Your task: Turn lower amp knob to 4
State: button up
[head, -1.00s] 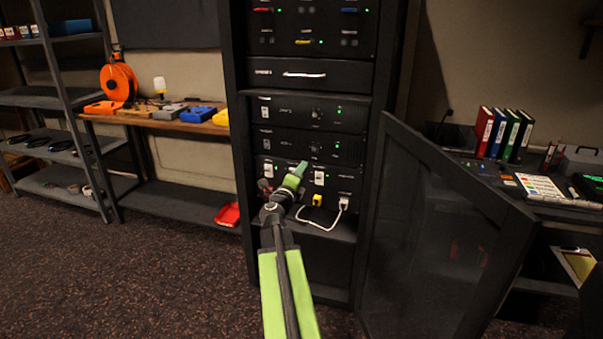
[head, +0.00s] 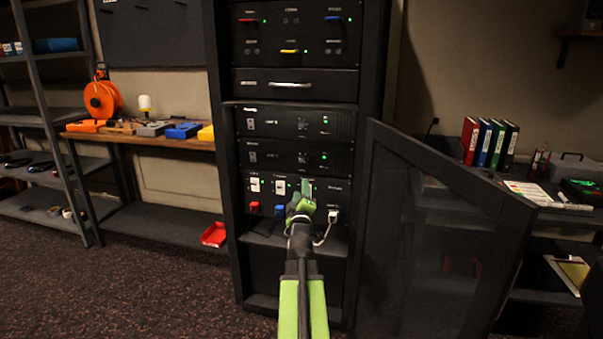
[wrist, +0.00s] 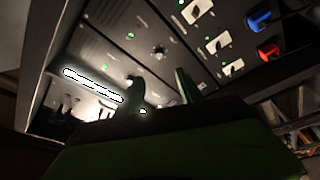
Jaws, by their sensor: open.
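The lower amp (head: 270,157) is a black panel in the rack with a green light at right. Its small dark knob (head: 301,157) sits near the panel's middle and is hard to make out; its pointer setting cannot be read. The knob also shows in the wrist view (wrist: 158,52), beyond the fingertips. The upper amp (head: 270,122) is directly above. My gripper (head: 302,190) is in front of the switch panel, below the lower amp. In the wrist view its fingers (wrist: 162,90) are apart with nothing between them, and not touching the knob.
The switch panel (head: 338,193) below has white switches, a red plug (head: 254,206), a blue plug (head: 279,210) and a white cable (head: 322,238). The open rack door (head: 430,225) stands at right. A drawer handle (head: 291,85) is above the amps.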

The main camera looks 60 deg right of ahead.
aim_at(301, 161)
jog(key=p+x, duration=0.3)
jog(key=x, duration=1.4)
jog(key=shift+w+d+r+p, duration=0.1)
jog(key=shift+d+p, duration=0.15)
jog(key=shift+p, duration=0.15)
jog(key=shift+c, duration=0.4)
grip_shut()
